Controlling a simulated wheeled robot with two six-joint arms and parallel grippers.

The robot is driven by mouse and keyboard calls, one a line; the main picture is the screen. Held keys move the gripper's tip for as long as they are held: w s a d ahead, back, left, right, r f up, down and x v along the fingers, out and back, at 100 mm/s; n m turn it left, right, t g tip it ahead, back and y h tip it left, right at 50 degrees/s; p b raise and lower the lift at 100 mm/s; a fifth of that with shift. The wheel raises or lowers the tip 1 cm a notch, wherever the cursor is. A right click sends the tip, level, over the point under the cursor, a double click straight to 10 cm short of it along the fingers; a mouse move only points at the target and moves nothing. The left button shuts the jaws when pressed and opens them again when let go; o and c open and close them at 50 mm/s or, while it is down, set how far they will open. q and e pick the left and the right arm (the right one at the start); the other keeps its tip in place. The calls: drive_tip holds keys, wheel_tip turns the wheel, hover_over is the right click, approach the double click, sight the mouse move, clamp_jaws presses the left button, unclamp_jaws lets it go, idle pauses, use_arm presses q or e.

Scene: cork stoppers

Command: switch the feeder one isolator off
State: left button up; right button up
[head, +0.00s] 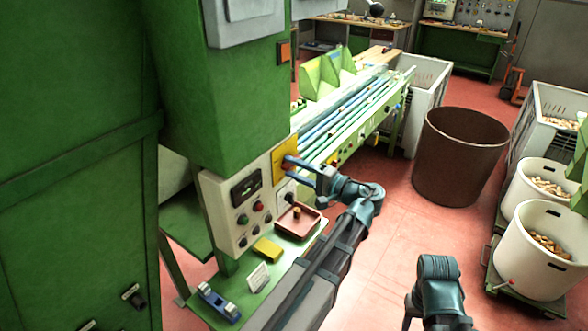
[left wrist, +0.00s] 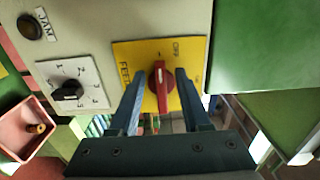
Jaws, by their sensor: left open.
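The isolator is a red rotary handle (left wrist: 161,88) on a yellow plate (left wrist: 198,50) in the left wrist view. The plate reads OFF at its upper right and FEED, partly covered, at its left. The handle lies roughly along the picture's vertical, its upper end towards a small mark left of OFF. My left gripper (left wrist: 162,76) is open, one finger each side of the handle; I cannot tell whether either touches it. In the head view the yellow plate (head: 284,150) is on the green machine's side, with my left gripper (head: 290,166) in front. My right gripper is out of view.
A numbered dial (left wrist: 68,90) and a JAM button (left wrist: 30,26) are beside the plate. Below the panel are a brown tray (head: 298,222), a yellow block (head: 267,249) and a small white card (head: 258,277). A brown bin (head: 460,155) stands on the red floor to the right.

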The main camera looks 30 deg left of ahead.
use_arm(q)
drive_tip(key=s+d, duration=0.1)
drive_tip(key=d, duration=1.2)
drive_tip(key=shift+d, duration=0.4)
drive_tip(key=s+a+f+g+h, duration=0.1)
drive_tip(key=s+f+h, duration=0.2)
drive_tip(key=f+h, duration=0.45)
drive_tip(key=s+f+h, duration=0.3)
drive_tip(key=f+h, duration=0.1)
drive_tip(key=f, duration=0.7)
drive_tip(key=s+d+f+m+h+b, duration=0.1)
drive_tip(key=s+d+f+h+b, duration=0.1)
drive_tip(key=d, duration=0.6)
drive_tip(key=s+d+f+m+h+b, duration=0.2)
drive_tip(key=s+d+f, duration=0.3)
drive_tip(key=d, duration=0.4)
drive_tip(key=shift+s+d+f+h, duration=0.25)
drive_tip(key=shift+s+h, duration=0.15)
drive_tip(key=shift+h, duration=0.25)
drive_tip(key=shift+a, duration=0.1)
